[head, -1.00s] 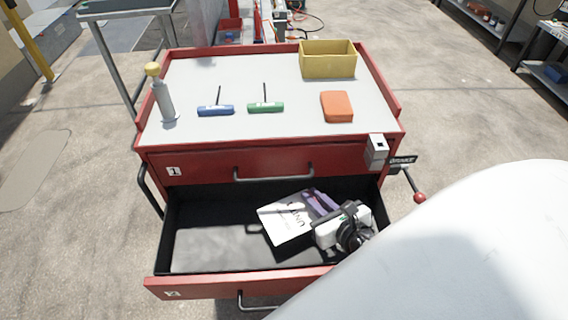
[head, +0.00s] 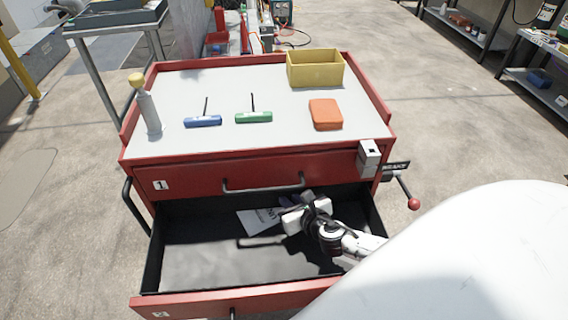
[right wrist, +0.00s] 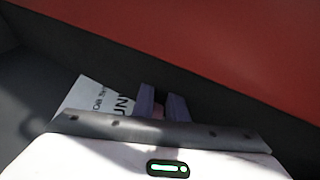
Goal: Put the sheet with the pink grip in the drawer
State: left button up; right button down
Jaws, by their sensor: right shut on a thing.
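The white sheet (head: 258,220) with dark print is inside the open lower drawer, at its back, partly hidden by my right gripper. It also shows in the right wrist view (right wrist: 88,97), left of the fingers. My right gripper (head: 287,204) reaches into the drawer (head: 200,266) from the right. Its purple fingers (right wrist: 161,105) are shut on the pink grip (right wrist: 158,112), of which only a little shows between them. I cannot tell whether the sheet touches the drawer floor. My left gripper is not in view.
The upper drawer (head: 200,178) is closed above the sheet. On the cart top stand a yellow bin (head: 315,70), an orange case (head: 325,114), green (head: 254,117) and blue (head: 203,121) T-handle tools and a grey cylinder with yellow cap (head: 149,110). The drawer's left part is bare.

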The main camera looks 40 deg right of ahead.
jog(key=shift+f, duration=0.25)
jog(key=c, duration=1.8)
grip_release()
jog(key=shift+r, duration=0.1)
jog(key=shift+o, duration=0.2)
jog(key=shift+r, duration=0.3)
jog(key=p+v, duration=0.1)
jog(key=v, duration=0.9)
jog(key=shift+s+p, duration=0.3)
jog(key=shift+s, duration=0.15)
jog(key=shift+s+a+r, duration=0.15)
jog(key=shift+s+r, duration=0.1)
jog(key=shift+s, duration=0.25)
